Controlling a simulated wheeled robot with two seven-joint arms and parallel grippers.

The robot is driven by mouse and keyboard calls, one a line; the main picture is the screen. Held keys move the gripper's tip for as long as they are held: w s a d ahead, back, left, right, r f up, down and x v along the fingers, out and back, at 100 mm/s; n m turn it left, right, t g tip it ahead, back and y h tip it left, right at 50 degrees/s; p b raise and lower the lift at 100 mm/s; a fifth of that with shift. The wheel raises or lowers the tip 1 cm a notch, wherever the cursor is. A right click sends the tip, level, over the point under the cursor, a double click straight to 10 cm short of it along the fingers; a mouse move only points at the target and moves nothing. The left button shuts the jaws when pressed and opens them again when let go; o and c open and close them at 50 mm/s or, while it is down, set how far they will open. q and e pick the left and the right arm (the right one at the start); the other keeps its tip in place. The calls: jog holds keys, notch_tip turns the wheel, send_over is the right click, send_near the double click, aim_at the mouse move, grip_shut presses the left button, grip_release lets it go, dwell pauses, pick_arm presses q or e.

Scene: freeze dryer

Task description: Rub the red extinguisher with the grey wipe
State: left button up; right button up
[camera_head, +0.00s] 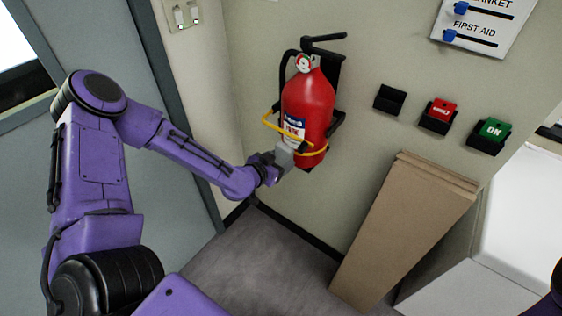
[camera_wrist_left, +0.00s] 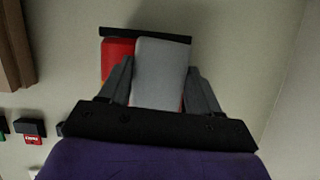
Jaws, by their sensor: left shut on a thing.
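The red extinguisher (camera_head: 310,98) hangs upright on a black wall bracket, with yellow straps around it and a label on its front. My left gripper (camera_head: 277,163) is at its lower left front. It is shut on the grey wipe (camera_head: 285,156), which is at the extinguisher's lower side and seems to touch it. In the left wrist view the grey wipe (camera_wrist_left: 160,73) sits between the two fingers, in front of the red extinguisher (camera_wrist_left: 117,60), and hides much of it. My right gripper is not in view.
Brown flat boards (camera_head: 405,230) lean on the wall right of the extinguisher. A white unit (camera_head: 520,220) stands at right. The grey floor (camera_head: 255,265) below is clear.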

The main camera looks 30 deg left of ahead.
pick_arm(q)
jog(key=shift+w+a+r, duration=0.1)
jog(key=shift+a+r, duration=0.05)
jog(key=shift+s, duration=0.2)
jog(key=s+p, duration=0.1)
jog(key=s, duration=0.1)
jog(key=s+p, duration=0.1)
jog(key=s, duration=0.2)
jog(key=shift+s+a+f, duration=0.15)
jog(key=shift+s+f, duration=0.05)
jog(key=s+p, duration=0.1)
jog(key=s, duration=0.2)
jog(key=shift+a+p, duration=0.1)
jog(key=shift+p, duration=0.25)
jog(key=shift+r, duration=0.1)
